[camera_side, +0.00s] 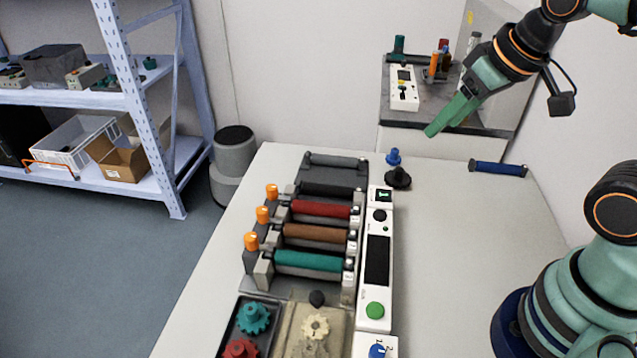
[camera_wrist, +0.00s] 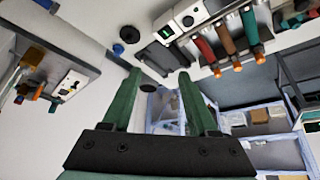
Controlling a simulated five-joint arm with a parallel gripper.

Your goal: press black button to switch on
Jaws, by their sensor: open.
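The black button (camera_side: 379,215) is a round knob near the far end of the white control panel (camera_side: 364,290), below a small green-lit display (camera_side: 383,195). In the wrist view the black button (camera_wrist: 188,21) shows at the top, on the white panel's end. My gripper (camera_side: 442,126) is raised beyond the far right of the printer, up and to the right of the panel in the side view. Its two green fingers (camera_wrist: 159,74) are apart with nothing between them. It is well away from the button.
The printer's red roller (camera_side: 320,209), brown roller and teal roller (camera_side: 308,261) lie left of the panel. A large green button (camera_side: 375,310) sits at the panel's near end. A blue-and-black stamp-like object (camera_side: 397,177) stands behind the panel.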

